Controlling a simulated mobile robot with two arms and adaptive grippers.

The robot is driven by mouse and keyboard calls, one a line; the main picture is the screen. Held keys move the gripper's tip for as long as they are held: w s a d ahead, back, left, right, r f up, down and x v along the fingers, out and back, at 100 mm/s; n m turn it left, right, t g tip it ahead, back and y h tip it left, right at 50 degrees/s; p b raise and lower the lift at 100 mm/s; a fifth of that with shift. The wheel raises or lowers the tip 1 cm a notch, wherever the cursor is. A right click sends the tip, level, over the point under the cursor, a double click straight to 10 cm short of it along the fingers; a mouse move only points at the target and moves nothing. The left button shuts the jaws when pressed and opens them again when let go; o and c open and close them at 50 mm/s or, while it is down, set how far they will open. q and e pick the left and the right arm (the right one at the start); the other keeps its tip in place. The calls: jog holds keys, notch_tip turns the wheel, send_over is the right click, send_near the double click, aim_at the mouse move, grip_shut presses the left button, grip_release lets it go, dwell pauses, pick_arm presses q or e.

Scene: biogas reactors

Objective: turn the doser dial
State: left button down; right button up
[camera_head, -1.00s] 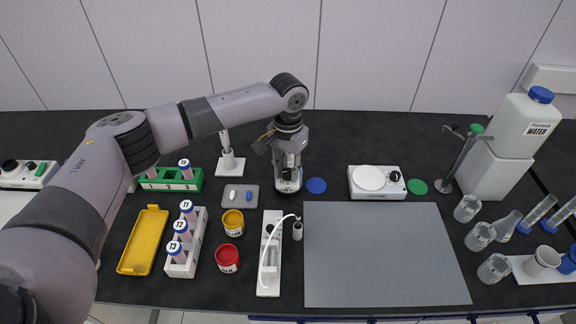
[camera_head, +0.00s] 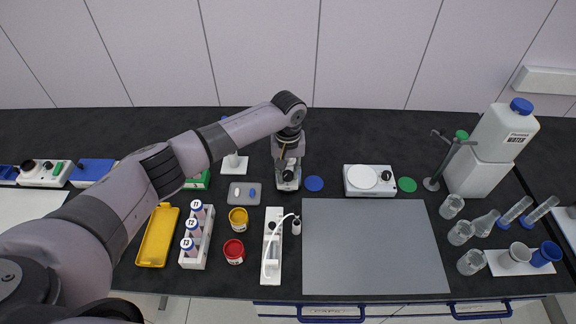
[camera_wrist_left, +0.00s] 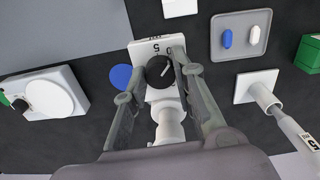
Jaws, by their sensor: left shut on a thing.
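The doser (camera_wrist_left: 147,46) is a small white unit with printed numbers on its face. Its black round dial (camera_wrist_left: 161,71) with a white pointer line sits between the fingers of my left gripper (camera_wrist_left: 159,66) in the left wrist view. The fingers are shut on the dial, one on each side. In the head view my left gripper (camera_head: 288,176) reaches down from above onto the doser (camera_head: 289,185) and mostly hides the dial. My right gripper is not in view.
A blue disc (camera_head: 313,183) lies just right of the doser, and a white stirrer plate (camera_head: 369,181) stands farther right. A grey tray (camera_head: 244,199) with two capsules and a white stand (camera_head: 235,162) are close on the left. A large grey mat (camera_head: 375,245) lies clear in front.

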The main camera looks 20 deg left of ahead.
aim_at(288, 173)
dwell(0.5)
pick_arm(q)
jog(key=c, duration=1.3)
grip_release()
jog(key=shift+r, duration=0.1)
notch_tip(288, 173, up, 12)
jog(key=shift+f, duration=0.1)
